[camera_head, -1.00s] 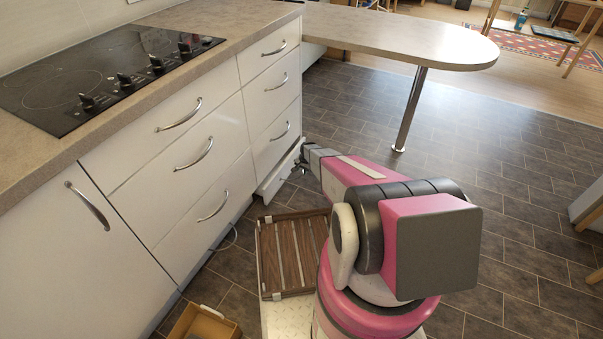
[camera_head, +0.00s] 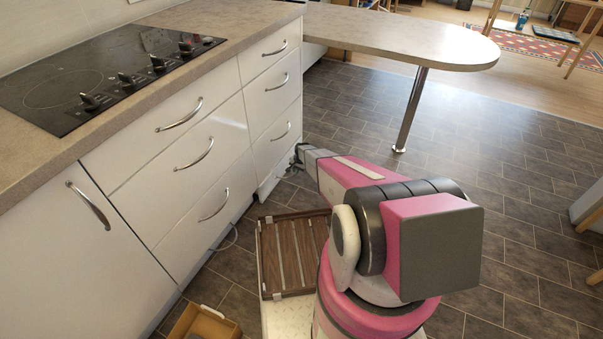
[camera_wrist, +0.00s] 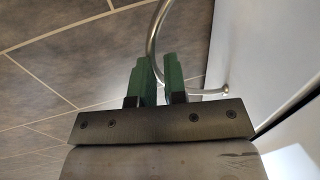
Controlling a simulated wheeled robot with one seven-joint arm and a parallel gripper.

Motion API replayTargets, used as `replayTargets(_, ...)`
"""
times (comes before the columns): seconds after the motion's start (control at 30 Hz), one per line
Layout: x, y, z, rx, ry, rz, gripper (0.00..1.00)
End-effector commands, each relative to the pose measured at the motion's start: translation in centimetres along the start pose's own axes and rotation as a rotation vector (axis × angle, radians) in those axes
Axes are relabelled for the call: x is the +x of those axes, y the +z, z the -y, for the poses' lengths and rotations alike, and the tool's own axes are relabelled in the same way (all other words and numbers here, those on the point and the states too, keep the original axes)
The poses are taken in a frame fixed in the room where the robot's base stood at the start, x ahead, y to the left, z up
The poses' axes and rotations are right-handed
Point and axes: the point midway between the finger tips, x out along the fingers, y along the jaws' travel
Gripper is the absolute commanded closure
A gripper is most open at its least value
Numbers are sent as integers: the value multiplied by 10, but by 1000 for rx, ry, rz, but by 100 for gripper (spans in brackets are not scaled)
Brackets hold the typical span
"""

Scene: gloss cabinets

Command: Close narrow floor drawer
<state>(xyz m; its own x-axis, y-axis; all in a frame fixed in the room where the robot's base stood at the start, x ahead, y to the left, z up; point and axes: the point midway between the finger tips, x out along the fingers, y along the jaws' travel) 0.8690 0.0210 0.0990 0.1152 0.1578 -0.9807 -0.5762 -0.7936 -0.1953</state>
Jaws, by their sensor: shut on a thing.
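The narrow floor drawer (camera_head: 272,182) is the low white front at floor level under the narrow drawer column. It now stands close to the cabinet face; my arm partly hides it, so I cannot tell if it is fully flush. My gripper (camera_head: 299,153) is at the drawer's right end, small and mostly hidden in the head view. In the wrist view my gripper (camera_wrist: 160,62) has its green fingers shut around the curved metal handle (camera_wrist: 153,30). The handle joins the pale drawer front (camera_wrist: 247,55) at the right.
The narrow column's upper drawers (camera_head: 270,85) and the wide drawers (camera_head: 180,165) are shut. A slatted wooden tray (camera_head: 268,262) and an open box (camera_head: 203,325) are near my base.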

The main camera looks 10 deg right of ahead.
Motion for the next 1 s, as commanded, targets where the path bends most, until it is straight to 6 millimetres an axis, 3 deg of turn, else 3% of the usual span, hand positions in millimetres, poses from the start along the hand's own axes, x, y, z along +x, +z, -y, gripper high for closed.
replayTargets(0.1,4,0,14,-1,0,2,100)
replayTargets(0.33,3,1,13,1,1,2,100)
replayTargets(0.4,3,1,13,1,1,2,71)
replayTargets(0.43,3,1,13,1,1,2,62)
replayTargets(0.77,1,0,13,0,0,1,62)
replayTargets(1.0,-18,1,12,1,0,0,62)
